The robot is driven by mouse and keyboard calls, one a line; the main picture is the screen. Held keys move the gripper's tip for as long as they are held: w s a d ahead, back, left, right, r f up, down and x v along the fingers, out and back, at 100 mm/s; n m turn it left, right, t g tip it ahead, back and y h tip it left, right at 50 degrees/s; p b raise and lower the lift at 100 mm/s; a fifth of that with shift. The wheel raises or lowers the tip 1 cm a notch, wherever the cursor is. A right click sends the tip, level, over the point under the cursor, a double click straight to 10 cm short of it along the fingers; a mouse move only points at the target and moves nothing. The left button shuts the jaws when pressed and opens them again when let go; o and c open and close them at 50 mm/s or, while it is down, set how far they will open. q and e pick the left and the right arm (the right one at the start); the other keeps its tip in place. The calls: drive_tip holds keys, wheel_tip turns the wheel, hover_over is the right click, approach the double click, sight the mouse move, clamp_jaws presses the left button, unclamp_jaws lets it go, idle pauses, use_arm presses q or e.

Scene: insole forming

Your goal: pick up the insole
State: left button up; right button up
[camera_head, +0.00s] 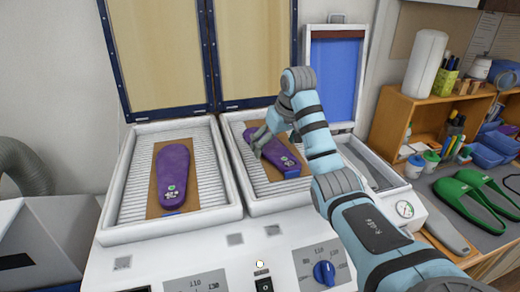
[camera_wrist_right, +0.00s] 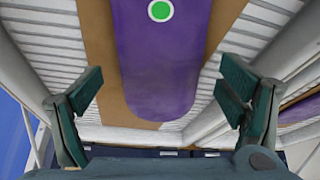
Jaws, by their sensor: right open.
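A purple insole (camera_head: 280,155) lies on a brown board (camera_head: 303,153) in the right ribbed tray (camera_head: 294,199). My right gripper (camera_head: 260,140) is over the far part of this insole and hides some of it. In the right wrist view the insole (camera_wrist_right: 162,65) shows its rounded end and a green dot between the two spread fingers of my right gripper (camera_wrist_right: 160,85). The fingers look apart from it and hold nothing. A second purple insole (camera_head: 173,175) lies on a brown board in the left ribbed tray (camera_head: 118,222). My left gripper is out of view.
Raised lids (camera_head: 155,55) stand behind the trays. To the right, a wooden organizer (camera_head: 435,110) holds bottles and pens, and green sandals (camera_head: 468,200) lie on a bench.

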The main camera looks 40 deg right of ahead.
drive_tip(key=shift+s, duration=0.15)
drive_tip(key=shift+f, duration=0.2)
idle(0.5)
drive_tip(key=shift+a, duration=0.1)
drive_tip(key=c, duration=1.1)
drive_tip(key=shift+c, duration=0.2)
